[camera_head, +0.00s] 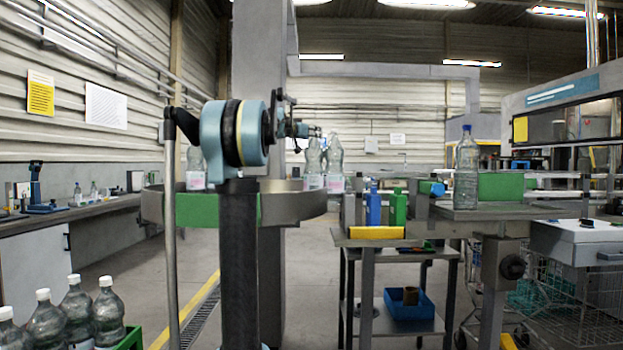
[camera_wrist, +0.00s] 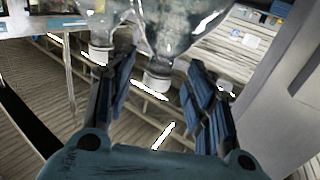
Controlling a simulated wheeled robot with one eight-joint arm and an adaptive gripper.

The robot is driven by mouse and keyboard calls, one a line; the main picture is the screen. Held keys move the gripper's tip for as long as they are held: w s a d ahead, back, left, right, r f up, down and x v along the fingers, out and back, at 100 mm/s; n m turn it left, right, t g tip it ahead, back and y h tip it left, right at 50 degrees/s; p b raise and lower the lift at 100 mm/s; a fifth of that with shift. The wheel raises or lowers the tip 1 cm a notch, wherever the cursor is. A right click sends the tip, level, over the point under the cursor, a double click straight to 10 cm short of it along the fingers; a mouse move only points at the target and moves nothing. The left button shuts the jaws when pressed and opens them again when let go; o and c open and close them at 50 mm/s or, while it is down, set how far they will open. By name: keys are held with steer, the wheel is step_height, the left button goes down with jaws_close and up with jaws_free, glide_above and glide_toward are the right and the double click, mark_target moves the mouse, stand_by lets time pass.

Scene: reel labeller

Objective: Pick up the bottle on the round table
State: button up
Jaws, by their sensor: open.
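A round table (camera_head: 290,207) with a raised grey rim stands at the centre of the head view. Two clear bottles (camera_head: 313,165) (camera_head: 335,160) with white labels stand close together on its right side, and another (camera_head: 195,170) stands at its left. My gripper (camera_head: 316,131) is at the tops of the close pair. The wrist view shows this pair inverted, with one white cap (camera_wrist: 157,80) between my open fingers (camera_wrist: 160,88) and the other cap (camera_wrist: 98,54) beside the left finger. I cannot tell whether the fingers touch either bottle.
A blue-capped bottle (camera_head: 467,170) stands on the right bench. A small cart (camera_head: 395,243) with blue and green items stands right of the table. Several white-capped bottles (camera_head: 75,310) stand at lower left. Floor shows between the left bench and the table.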

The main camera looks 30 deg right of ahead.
steer(key=shift+x, duration=1.25)
steer(key=shift+a, duration=0.1)
jaws_close()
